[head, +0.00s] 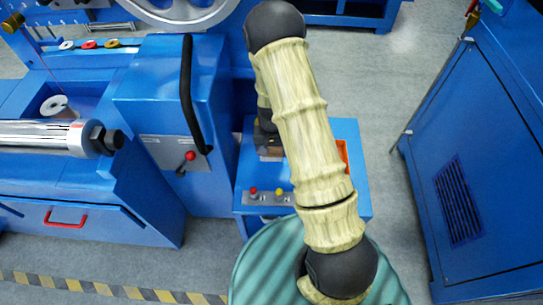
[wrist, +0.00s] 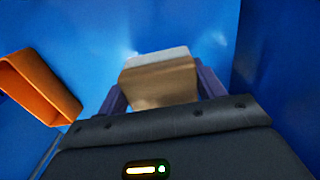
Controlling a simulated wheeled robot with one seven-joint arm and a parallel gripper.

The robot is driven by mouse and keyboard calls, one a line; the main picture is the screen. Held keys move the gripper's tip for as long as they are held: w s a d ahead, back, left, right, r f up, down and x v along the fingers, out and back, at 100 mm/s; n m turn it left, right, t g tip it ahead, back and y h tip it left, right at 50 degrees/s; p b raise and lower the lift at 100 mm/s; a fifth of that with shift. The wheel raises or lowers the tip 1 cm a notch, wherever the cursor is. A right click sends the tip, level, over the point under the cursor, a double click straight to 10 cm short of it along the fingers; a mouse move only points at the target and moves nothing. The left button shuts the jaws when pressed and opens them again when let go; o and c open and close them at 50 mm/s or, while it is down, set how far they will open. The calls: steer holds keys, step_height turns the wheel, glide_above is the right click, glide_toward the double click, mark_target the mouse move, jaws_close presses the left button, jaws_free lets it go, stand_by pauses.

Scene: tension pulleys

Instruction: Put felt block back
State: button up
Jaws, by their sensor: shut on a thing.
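The felt block is a tan block with a pale grey-white edge; it fills the space between my fingers in the wrist view (wrist: 158,80). My gripper (wrist: 155,88) is shut on it, with one dark finger on each side. In the head view my gripper (head: 268,143) is partly hidden behind my arm, low over the small blue stand. A little of the block (head: 271,155) shows below it there. I cannot tell whether the block touches the blue surface.
An orange tray (wrist: 38,88) lies left of the block in the wrist view; its edge shows right of my arm in the head view (head: 343,154). A blue machine with a black handle (head: 187,95) stands close on the left.

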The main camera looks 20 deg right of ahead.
mark_target(272, 156)
steer(key=shift+f+b, duration=0.4)
steer(key=shift+f, duration=1.5)
steer(key=shift+f, duration=0.1)
steer(key=o, duration=0.9)
steer(key=shift+o, duration=0.2)
step_height(272, 156, up, 12)
steer(key=p, duration=0.2)
steer(key=shift+p, duration=0.4)
